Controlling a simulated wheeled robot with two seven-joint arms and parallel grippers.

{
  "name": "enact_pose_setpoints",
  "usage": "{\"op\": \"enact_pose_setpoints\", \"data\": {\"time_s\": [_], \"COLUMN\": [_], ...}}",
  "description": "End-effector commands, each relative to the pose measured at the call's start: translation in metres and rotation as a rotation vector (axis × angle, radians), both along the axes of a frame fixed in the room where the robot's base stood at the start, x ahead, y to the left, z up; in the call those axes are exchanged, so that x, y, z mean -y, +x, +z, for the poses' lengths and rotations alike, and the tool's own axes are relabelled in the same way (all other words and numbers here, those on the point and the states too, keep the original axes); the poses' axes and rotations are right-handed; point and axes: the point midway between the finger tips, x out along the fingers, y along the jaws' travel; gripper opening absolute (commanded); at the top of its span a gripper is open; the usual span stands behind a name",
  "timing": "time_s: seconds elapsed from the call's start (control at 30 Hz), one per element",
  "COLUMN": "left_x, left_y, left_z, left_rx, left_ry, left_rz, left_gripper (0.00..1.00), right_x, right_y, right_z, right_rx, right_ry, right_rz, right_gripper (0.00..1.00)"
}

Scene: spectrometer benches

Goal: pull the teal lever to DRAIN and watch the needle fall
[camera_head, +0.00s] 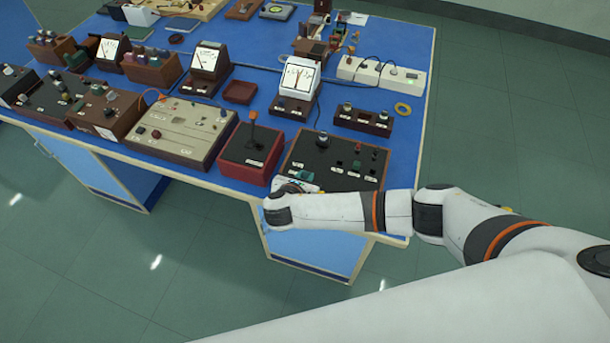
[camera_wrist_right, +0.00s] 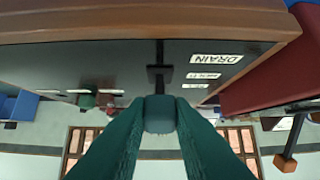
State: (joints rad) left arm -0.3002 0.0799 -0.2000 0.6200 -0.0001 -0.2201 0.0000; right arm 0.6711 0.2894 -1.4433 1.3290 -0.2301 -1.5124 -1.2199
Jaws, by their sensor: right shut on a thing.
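My right gripper (camera_wrist_right: 158,118) has green fingers and is shut on the teal lever's knob (camera_wrist_right: 159,108) in the right wrist view. The lever's dark stem runs to a black panel with wooden edges (camera_wrist_right: 90,65). A white DRAIN label (camera_wrist_right: 217,59) lies beside the stem, towards the wooden edge, with smaller labels near it. In the head view my right gripper (camera_head: 297,188) is at the near left of this panel (camera_head: 325,160), and my wrist partly hides it there. A white meter (camera_head: 300,75) with a dial stands behind; its needle is too small to read. My left gripper is not in view.
A beige console (camera_head: 180,130) is further left. A small knob box (camera_head: 362,120) and a power strip (camera_head: 380,75) stand behind. Open floor lies right of the blue bench.

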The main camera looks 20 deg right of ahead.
Motion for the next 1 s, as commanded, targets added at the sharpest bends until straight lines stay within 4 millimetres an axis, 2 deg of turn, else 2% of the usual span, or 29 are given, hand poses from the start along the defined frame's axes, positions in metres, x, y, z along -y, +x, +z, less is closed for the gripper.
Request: {"op": "enact_pose_setpoints", "data": {"time_s": [0.3, 0.33, 0.47, 0.77, 1.0], "left_x": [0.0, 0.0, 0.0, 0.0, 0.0], "left_y": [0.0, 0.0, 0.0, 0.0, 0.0], "left_z": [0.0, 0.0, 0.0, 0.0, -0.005], "left_rx": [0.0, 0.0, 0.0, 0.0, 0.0], "left_ry": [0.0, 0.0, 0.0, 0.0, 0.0], "left_rz": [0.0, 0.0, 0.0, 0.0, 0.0], "left_gripper": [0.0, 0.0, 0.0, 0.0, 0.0], "right_x": [0.0, 0.0, 0.0, -0.001, -0.015], "right_y": [-0.001, -0.001, -0.001, -0.001, -0.022], "right_z": [-0.001, -0.001, -0.001, 0.0, 0.014], "right_rx": [-0.001, -0.002, -0.002, 0.0, -0.001], "right_ry": [-0.001, -0.001, -0.001, -0.001, 0.003], "right_rz": [0.001, 0.001, 0.001, 0.001, 0.005], "right_gripper": [0.0, 0.22, 0.42, 0.42, 0.42]}}
